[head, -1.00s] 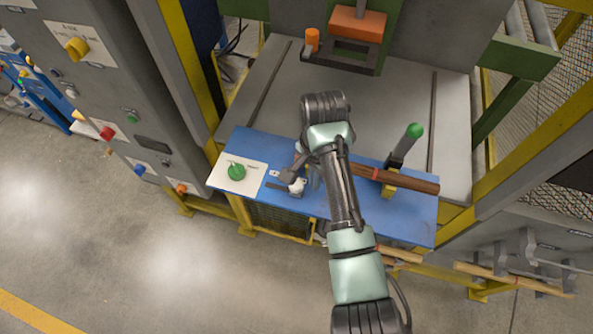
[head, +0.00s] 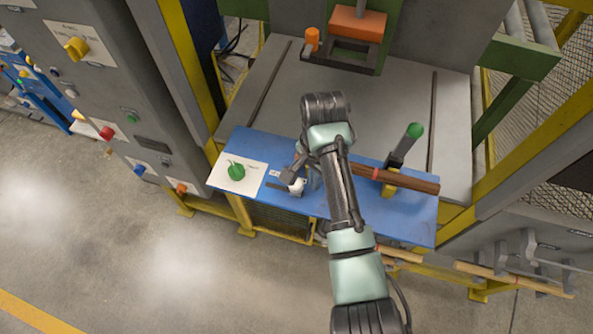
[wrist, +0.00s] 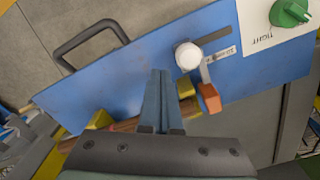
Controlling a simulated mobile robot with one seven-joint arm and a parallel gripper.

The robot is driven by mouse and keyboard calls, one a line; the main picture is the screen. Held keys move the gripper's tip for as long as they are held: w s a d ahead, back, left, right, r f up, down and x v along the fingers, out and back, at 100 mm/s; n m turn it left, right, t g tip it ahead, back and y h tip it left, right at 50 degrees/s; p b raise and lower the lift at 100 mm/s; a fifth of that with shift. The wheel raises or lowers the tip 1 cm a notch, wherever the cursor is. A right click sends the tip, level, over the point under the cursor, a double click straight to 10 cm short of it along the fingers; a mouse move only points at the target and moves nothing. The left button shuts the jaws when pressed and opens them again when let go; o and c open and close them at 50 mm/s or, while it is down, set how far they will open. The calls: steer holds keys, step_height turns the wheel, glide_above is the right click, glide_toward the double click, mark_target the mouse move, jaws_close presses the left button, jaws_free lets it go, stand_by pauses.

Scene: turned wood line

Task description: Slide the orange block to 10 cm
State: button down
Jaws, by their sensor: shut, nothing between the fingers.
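In the wrist view a small orange block (wrist: 208,97) sits at the end of a pale metal arm, beside a white round knob (wrist: 188,56) on the blue plate (wrist: 115,75). A label strip by the knob is too small to read, and I see no legible 10 cm mark. My gripper (wrist: 160,75) is shut and empty, its fingertips left of the knob and the orange block, apart from both. In the head view my gripper (head: 314,180) is over the blue plate and my arm hides part of it; the small orange block does not show there.
A green knob (head: 236,171) sits on a white panel at the plate's left. A brown wooden bar (head: 405,180) and a green-tipped lever (head: 414,131) stand at the right. A larger orange block (head: 357,25) is on the machine behind. The grey table (head: 275,105) is mostly clear.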

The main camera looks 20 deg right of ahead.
mark_target(288, 189)
steer(key=shift+f, duration=0.2)
steer(key=shift+f+b, duration=1.1)
steer(key=shift+f, duration=0.9)
steer(key=shift+f, duration=0.15)
steer(key=shift+w+a+b, duration=0.1)
steer(key=shift+w+a, duration=0.5)
steer(key=shift+a, duration=0.3)
steer(key=shift+w+a+b, duration=0.15)
steer(key=shift+w+a, duration=0.45)
steer(key=shift+a, duration=0.25)
steer(key=shift+w+a+b, duration=0.1)
steer(key=shift+w+a, duration=0.5)
steer(key=shift+a, duration=0.3)
stand_by(1.2)
steer(key=shift+s+d+r+p, duration=0.15)
steer(key=shift+r+p, duration=1.05)
steer(key=shift+p, duration=0.1)
steer(key=shift+s+d+r+p, duration=0.1)
steer(key=shift+d+r+p, duration=0.1)
steer(key=shift+r+p, duration=1.05)
steer(key=shift+s+d+r+p, duration=0.15)
steer(key=shift+r+p, duration=0.95)
steer(key=shift+p, duration=0.3)
